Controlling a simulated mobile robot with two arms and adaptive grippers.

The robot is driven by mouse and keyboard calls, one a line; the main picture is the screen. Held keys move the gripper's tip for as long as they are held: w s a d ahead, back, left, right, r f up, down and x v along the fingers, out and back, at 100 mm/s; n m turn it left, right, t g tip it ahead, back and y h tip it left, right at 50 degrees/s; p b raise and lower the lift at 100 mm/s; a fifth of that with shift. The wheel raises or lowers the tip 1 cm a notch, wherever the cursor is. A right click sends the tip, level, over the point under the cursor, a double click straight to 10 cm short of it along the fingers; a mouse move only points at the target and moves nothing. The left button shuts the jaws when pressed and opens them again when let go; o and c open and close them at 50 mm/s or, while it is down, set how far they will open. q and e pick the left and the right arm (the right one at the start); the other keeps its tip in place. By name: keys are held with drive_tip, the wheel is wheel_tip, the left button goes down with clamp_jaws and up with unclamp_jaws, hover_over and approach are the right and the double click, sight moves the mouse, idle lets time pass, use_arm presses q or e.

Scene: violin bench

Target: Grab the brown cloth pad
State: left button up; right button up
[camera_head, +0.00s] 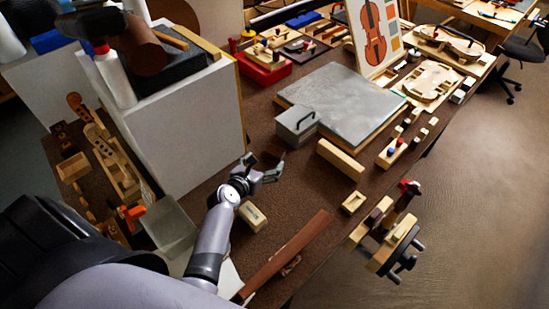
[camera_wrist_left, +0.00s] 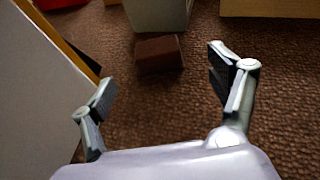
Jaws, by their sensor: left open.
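The brown cloth pad (camera_wrist_left: 159,53) is a small dark brown block lying on the brown bench top. It sits ahead of my left gripper (camera_wrist_left: 160,76) in the left wrist view, between the lines of the two fingers and just in front of a grey box. In the head view the pad (camera_head: 272,157) shows as a dark patch beside the fingertips, partly hard to tell from the bench. My left gripper (camera_head: 262,167) is open and empty, with its fingers spread and the pad beyond the tips. My right gripper is not in view.
A grey metal box with a handle (camera_head: 296,124) stands just beyond the pad. A tall white panel (camera_head: 190,130) rises close on the left. A wooden block (camera_head: 340,160) lies to the right. A small cream block (camera_head: 252,216) and a long brown strip (camera_head: 285,255) lie nearer.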

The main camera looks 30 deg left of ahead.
sight(273, 152)
use_arm(q)
drive_tip(key=b+x, duration=0.1)
drive_tip(key=x, duration=0.2)
drive_tip(key=shift+w+a+f, duration=0.1)
drive_tip(key=shift+w+f, duration=0.15)
drive_tip(key=shift+w+b, duration=0.1)
drive_tip(key=shift+b, duration=0.2)
drive_tip(key=shift+w+f+b, duration=0.1)
drive_tip(key=shift+w+b, duration=0.15)
drive_tip(key=shift+b, duration=0.05)
drive_tip(key=b+x, duration=0.3)
drive_tip(key=x, duration=0.1)
drive_tip(key=shift+a+f+b, duration=0.1)
drive_tip(key=shift+a+b, duration=0.05)
drive_tip(key=shift+b, duration=0.15)
drive_tip(key=shift+w, duration=0.2)
drive_tip(key=shift+c, duration=0.4)
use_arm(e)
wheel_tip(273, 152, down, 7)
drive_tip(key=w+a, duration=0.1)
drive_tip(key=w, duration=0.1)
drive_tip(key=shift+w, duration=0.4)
use_arm(q)
drive_tip(key=c, duration=0.9)
drive_tip(key=shift+c, duration=1.1)
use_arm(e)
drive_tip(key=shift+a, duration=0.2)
